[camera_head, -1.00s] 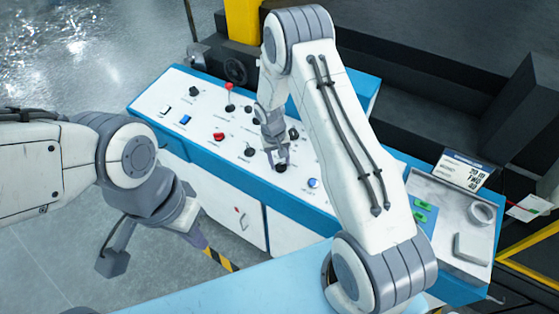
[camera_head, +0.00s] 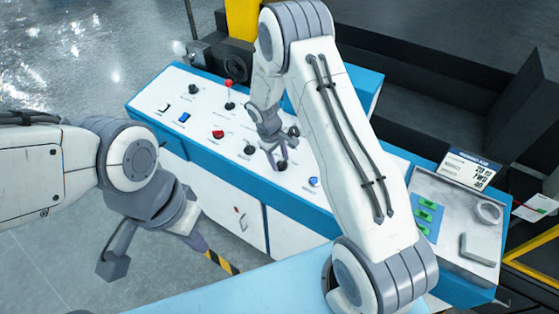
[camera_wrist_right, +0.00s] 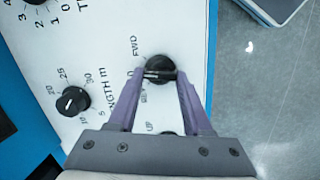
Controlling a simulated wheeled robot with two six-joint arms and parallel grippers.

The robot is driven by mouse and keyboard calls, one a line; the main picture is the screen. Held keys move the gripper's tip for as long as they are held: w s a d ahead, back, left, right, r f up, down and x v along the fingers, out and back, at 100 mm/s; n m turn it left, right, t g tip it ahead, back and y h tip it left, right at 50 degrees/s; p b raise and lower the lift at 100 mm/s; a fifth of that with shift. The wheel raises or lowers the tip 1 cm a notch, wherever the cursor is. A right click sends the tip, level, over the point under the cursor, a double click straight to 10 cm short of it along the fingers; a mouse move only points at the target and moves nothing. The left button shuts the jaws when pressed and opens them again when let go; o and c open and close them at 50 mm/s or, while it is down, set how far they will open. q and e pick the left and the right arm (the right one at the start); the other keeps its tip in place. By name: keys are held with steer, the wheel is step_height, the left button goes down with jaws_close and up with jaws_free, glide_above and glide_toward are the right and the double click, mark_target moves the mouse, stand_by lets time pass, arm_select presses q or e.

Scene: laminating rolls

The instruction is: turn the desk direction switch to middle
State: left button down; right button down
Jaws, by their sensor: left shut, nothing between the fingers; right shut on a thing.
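The desk direction switch is a black round knob (camera_wrist_right: 160,66) on the white panel in the right wrist view. A label "FWD" is printed at its upper left, and another label below is partly covered by a finger. My right gripper (camera_wrist_right: 160,75) is shut on this knob, its purple fingers on either side of the knob's grip bar. In the head view the right gripper (camera_head: 280,163) reaches down to the panel's front part, with the knob mostly hidden. My left gripper (camera_head: 197,243) is shut and empty, low in front of the desk, away from the panel.
The sloped desk panel (camera_head: 150,90) carries a red-topped lever (camera_head: 229,91), a red knob (camera_head: 218,134), blue buttons and other black knobs. A length dial (camera_wrist_right: 72,101) is near the held switch. A tray (camera_head: 455,215) with a tape roll is at right.

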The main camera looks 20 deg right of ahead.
steer(key=shift+a+n, duration=0.1)
steer(key=shift+n, duration=0.9)
steer(key=shift+c, duration=1.6)
jaws_free()
step_height(320, 180, up, 10)
steer(key=a+b, duration=0.2)
steer(key=b, duration=0.1)
steer(key=shift+a+r, duration=0.15)
